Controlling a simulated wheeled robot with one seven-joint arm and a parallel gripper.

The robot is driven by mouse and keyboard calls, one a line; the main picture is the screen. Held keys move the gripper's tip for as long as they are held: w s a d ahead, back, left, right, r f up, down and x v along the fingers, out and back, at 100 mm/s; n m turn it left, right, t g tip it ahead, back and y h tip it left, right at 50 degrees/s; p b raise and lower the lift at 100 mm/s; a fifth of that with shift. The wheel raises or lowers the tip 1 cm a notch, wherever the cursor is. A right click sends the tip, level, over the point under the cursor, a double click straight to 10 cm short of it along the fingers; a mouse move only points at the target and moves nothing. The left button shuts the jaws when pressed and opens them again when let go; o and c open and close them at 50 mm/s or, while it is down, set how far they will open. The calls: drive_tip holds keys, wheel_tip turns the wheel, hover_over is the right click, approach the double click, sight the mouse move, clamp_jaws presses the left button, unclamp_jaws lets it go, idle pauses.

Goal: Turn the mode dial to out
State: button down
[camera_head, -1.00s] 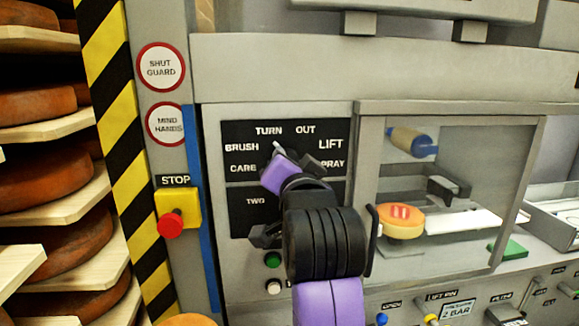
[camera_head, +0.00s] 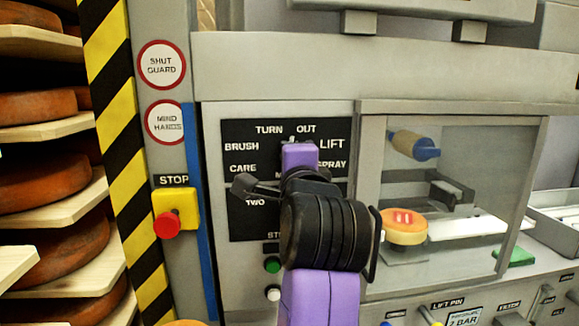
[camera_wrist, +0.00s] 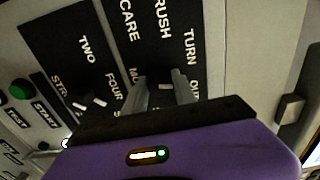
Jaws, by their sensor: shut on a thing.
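The mode dial sits on a black panel (camera_head: 235,185), ringed by the labels BRUSH, TURN, OUT, LIFT, SPRAY and CARE. My gripper (camera_head: 296,148) covers most of the dial in the head view. A small pale pointer tip (camera_head: 291,139) shows above the gripper, between TURN and OUT. In the wrist view my gripper (camera_wrist: 160,82) has one finger on each side of the dark dial knob (camera_wrist: 160,95) and is shut on it.
A second selector (camera_wrist: 98,100) with TWO and FOUR labels is beside the dial. A green button (camera_head: 272,265) and a white button (camera_head: 273,293) sit below the panel. A red stop button (camera_head: 167,224) is at left; a clear guard window (camera_head: 480,150) is at right.

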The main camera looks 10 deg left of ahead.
drive_tip(key=shift+f+m+b, duration=0.1)
drive_tip(key=shift+m+b, duration=0.2)
drive_tip(key=shift+m, duration=0.7)
drive_tip(key=c, duration=1)
unclamp_jaws()
drive_tip(key=shift+s, duration=0.1)
drive_tip(key=b+v, duration=0.1)
drive_tip(key=v, duration=0.6)
drive_tip(key=shift+s+d+b, duration=0.2)
drive_tip(key=shift+s+b, duration=0.1)
